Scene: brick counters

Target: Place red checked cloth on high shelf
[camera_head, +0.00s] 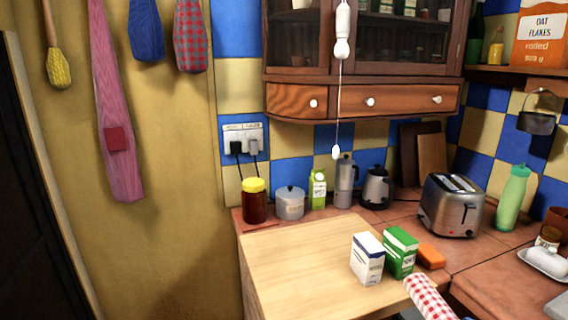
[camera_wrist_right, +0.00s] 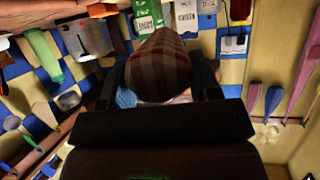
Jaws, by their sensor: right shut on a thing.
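The red checked cloth (camera_head: 430,297) is a rolled red-and-white bundle at the bottom edge of the head view, right of centre. In the right wrist view the cloth (camera_wrist_right: 160,55) looks dark and striped and lies between the two fingers of my right gripper (camera_wrist_right: 157,78), which is shut on it. A high wooden shelf (camera_head: 510,74) is at the upper right of the head view, carrying an oat flakes packet (camera_head: 541,35) and bottles. My left gripper is in neither view.
A wooden board (camera_head: 290,265) on the counter holds two cartons (camera_head: 368,258) (camera_head: 401,251). A toaster (camera_head: 451,205) and green bottle (camera_head: 514,197) stand at the right. A pull cord (camera_head: 338,110) hangs before the wall cupboard (camera_head: 385,97). A small pot (camera_head: 537,121) hangs below the shelf.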

